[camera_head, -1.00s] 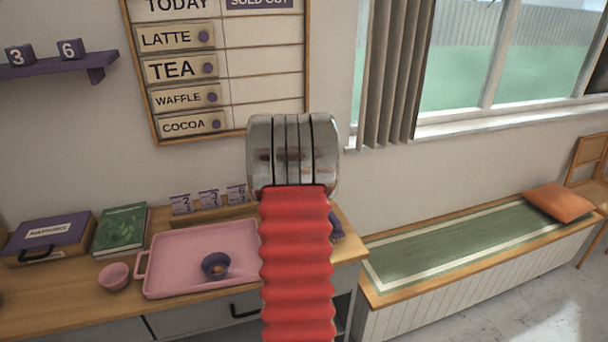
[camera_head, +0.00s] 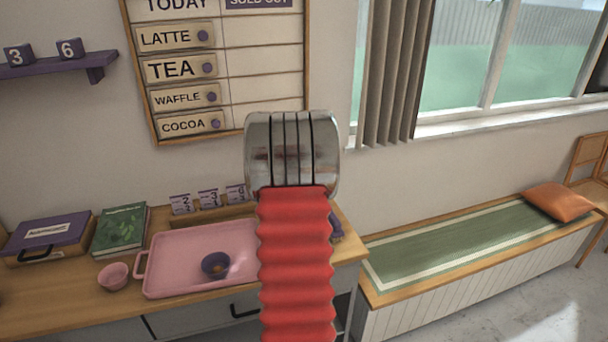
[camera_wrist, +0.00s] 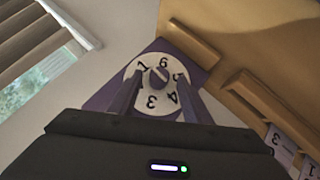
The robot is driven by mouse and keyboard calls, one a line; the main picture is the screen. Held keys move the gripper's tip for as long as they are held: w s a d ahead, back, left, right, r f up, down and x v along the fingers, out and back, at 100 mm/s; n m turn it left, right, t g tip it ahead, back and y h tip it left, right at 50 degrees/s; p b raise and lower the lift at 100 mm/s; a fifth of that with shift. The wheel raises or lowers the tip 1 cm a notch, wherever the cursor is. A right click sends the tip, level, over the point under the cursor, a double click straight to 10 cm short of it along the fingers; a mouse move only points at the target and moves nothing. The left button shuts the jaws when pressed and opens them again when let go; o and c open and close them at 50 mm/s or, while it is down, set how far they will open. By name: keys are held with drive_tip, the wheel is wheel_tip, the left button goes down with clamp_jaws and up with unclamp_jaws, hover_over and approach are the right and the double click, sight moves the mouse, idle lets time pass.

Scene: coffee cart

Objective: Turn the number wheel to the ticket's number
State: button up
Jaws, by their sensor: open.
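The number wheel (camera_wrist: 150,101) is a white disc with dark digits on a purple base (camera_wrist: 160,47), in the middle of the wrist view. A grey knob (camera_wrist: 159,76) sits at its centre. A 3 and a 4 read on the near side; other digits are tilted or partly covered. My gripper (camera_wrist: 159,80) is open, with one finger on each side of the knob; I cannot tell whether they touch it. In the head view my arm hides the wheel. Tickets 2 (camera_head: 181,203), 3 (camera_head: 209,198) and a partly hidden one, seemingly 6 (camera_head: 236,193), stand in a wooden rack (camera_head: 205,217).
A purple shelf (camera_head: 60,69) holds cubes 3 and 6.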

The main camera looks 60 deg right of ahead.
drive_tip(key=v, duration=1.2)
drive_tip(key=shift+a+r, duration=0.2)
drive_tip(key=shift+a, duration=0.05)
drive_tip(key=shift+s, duration=0.1)
